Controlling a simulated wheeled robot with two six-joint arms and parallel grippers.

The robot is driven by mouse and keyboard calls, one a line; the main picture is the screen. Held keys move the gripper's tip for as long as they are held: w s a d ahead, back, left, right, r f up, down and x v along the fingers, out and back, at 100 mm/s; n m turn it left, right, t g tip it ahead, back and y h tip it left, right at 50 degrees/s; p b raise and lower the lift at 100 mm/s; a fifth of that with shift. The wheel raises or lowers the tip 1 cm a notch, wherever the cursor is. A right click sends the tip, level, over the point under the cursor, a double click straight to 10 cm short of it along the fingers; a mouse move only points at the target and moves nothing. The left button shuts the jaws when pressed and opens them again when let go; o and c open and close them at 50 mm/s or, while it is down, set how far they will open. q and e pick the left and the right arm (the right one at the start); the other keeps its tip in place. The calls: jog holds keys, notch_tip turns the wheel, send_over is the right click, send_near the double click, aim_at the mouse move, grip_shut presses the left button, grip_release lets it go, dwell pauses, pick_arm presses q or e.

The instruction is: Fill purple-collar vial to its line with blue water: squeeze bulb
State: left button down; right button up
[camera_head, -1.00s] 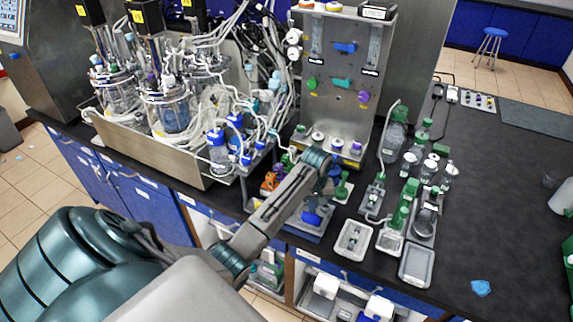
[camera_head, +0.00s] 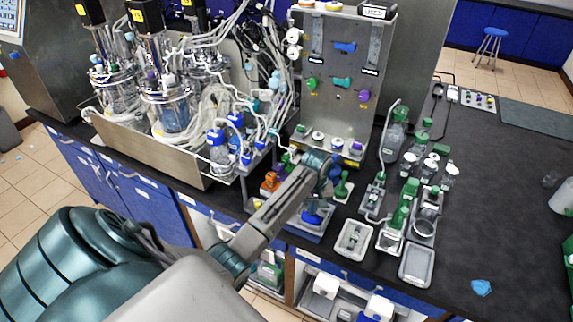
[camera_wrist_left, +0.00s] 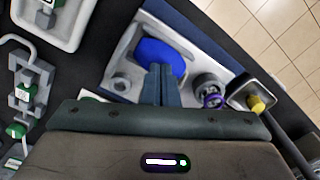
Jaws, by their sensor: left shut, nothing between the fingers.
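A blue bulb (camera_wrist_left: 160,57) sits on a pale tray-like station (camera_wrist_left: 120,62) in the left wrist view; it also shows in the head view (camera_head: 312,216) near the bench's front edge. My left gripper (camera_wrist_left: 161,72) is shut with nothing between its fingers. Its fingertips overlap the near side of the bulb in the wrist view; I cannot tell whether they touch it. The purple-collar vial (camera_wrist_left: 211,95) stands right of the fingers, at the tray's corner. Its line and water level are not readable. My right gripper is not in view.
A yellow-topped item (camera_wrist_left: 257,103) in a small holder stands right of the vial. White trays (camera_head: 353,240) and green-capped bottles (camera_head: 403,205) stand to the right of the station. The steel panel (camera_head: 338,90) rises behind. The dark bench (camera_head: 500,200) is mostly clear at right.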

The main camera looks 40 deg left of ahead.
pick_arm(q)
jog(key=shift+f, duration=0.95)
jog(key=shift+r+p, duration=0.45)
jog(key=shift+r, duration=1.05)
jog(key=shift+f, duration=0.1)
jog(key=shift+f, duration=0.85)
jog(key=shift+r, duration=0.9)
